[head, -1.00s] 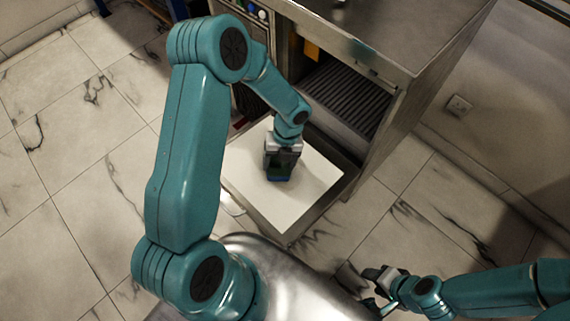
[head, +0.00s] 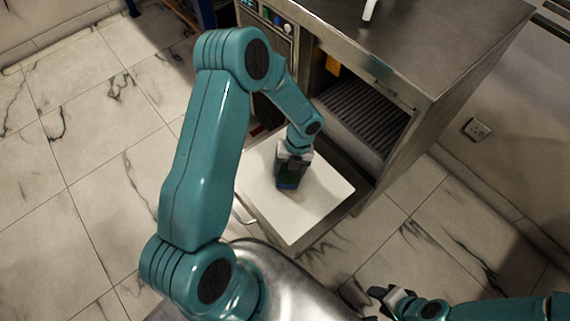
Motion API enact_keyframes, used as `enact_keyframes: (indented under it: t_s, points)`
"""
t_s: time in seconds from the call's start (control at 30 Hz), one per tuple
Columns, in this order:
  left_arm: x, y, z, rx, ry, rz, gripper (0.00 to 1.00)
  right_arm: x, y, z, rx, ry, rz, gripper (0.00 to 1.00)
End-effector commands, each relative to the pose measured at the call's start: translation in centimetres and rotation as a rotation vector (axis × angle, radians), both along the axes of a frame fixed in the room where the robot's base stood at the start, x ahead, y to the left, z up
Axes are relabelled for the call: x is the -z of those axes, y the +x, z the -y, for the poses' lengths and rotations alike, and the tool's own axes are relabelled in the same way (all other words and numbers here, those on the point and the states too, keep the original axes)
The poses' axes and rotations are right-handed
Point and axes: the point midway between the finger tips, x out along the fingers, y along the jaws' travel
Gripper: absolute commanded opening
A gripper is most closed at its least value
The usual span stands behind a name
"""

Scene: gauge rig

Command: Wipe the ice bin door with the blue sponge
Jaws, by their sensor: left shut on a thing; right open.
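The ice bin door (head: 320,204) is a pale, flat panel folded down at the front of the steel cabinet. My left gripper (head: 290,178) is over the door, left of its middle, pointing down. It is shut on the blue sponge (head: 287,184), of which only a small dark blue part shows under the fingers. The sponge appears to be against the door's surface. A faint brownish smudge shows on the door just right of the sponge. My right gripper (head: 384,298) is open and empty at the bottom, away from the door.
The steel cabinet (head: 430,45) stands behind the door, with a dark ribbed opening (head: 365,115) and a control panel (head: 268,14). A bar handle (head: 243,214) sticks out at the door's left front edge. Marble floor is clear at left and right.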

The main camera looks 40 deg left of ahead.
Motion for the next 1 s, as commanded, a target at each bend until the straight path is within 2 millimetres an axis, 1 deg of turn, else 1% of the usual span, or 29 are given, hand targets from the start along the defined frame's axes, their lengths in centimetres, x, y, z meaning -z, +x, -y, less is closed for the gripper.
enact_keyframes:
  t_s: [0.03, 0.1, 0.37, 0.6, 0.7, 0.87, 1.0]
  points:
    - [0.0, -0.1, 0.6, 0.004, -0.001, 0.000, 0.43, 0.0, 0.0, 0.0, 0.000, 0.000, 0.000, 0.49]
    - [0.0, -0.1, 1.1, 0.002, 0.000, 0.001, 0.43, 0.0, 0.0, 0.0, 0.000, 0.000, 0.000, 0.49]
    - [0.0, -0.3, 2.1, 0.003, -0.001, 0.000, 0.43, 0.1, 0.0, 0.0, 0.000, 0.000, 0.000, 0.49]
    - [0.2, -0.6, 4.4, 0.003, 0.000, 0.001, 0.43, 0.3, 0.0, 0.0, 0.000, 0.000, 0.000, 0.49]
    - [0.2, -0.7, 5.1, 0.003, 0.000, 0.001, 0.43, 0.3, 0.0, 0.0, 0.000, 0.000, 0.000, 0.49]
    - [0.2, -0.8, 5.4, 0.000, -0.001, 0.001, 0.43, 0.3, 0.0, 0.0, 0.000, 0.000, 0.000, 0.49]
    - [0.3, -0.9, 6.1, 0.003, -0.001, 0.000, 0.43, 0.4, 0.0, 0.0, 0.000, 0.000, 0.000, 0.49]
